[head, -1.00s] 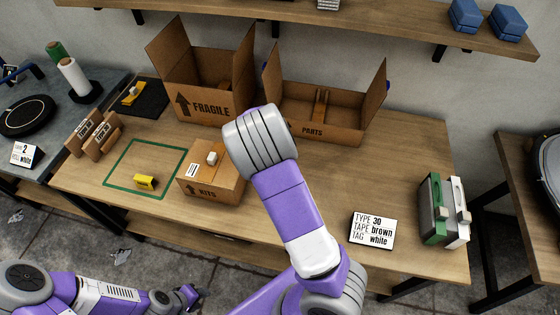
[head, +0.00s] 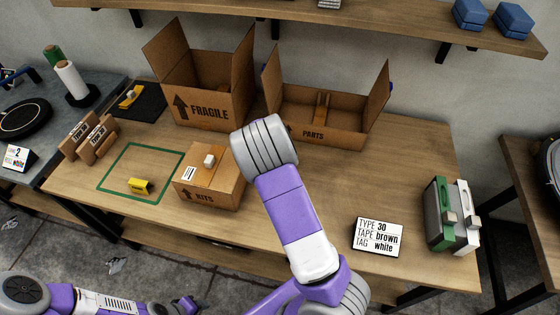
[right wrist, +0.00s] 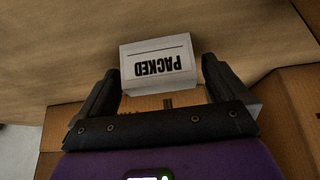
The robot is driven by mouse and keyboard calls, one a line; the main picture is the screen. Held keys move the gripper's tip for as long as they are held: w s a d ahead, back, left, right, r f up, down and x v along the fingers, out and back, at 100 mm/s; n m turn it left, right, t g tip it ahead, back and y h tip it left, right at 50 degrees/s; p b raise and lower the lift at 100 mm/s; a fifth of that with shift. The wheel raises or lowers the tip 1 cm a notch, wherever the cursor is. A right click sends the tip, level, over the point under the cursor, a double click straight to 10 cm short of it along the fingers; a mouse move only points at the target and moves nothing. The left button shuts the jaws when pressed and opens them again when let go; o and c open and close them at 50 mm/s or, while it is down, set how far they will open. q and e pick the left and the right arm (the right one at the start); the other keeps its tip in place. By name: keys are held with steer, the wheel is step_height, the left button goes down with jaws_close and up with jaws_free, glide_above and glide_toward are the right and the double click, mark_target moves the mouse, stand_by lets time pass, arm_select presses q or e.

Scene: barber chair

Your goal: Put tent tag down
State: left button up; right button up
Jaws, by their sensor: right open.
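A white tent tag (right wrist: 158,64) with the black word PACKED, upside down in the right wrist view, lies just beyond and between the fingertips of my right gripper (right wrist: 160,80). The fingers are apart, one on each side of the tag, with no clear grip on it. In the head view my right gripper is hidden behind my own arm, near the KITS box (head: 200,195), and I cannot make out the tag there. My left arm is low at the bottom left of the head view; its gripper is not clear.
The FRAGILE box (head: 213,105) and PARTS box (head: 320,132) stand open at the back. A yellow block (head: 139,186) lies inside a green outline. A sign (head: 377,236) reads type 30, tape brown, tag white. Green and white tape dispensers (head: 440,220) stand at right. The table's middle right is clear.

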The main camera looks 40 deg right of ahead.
steer(key=shift+c, duration=0.3)
steer(key=c, duration=1)
step_height(320, 180, up, 10)
steer(key=p, duration=0.3)
steer(key=shift+p, duration=0.3)
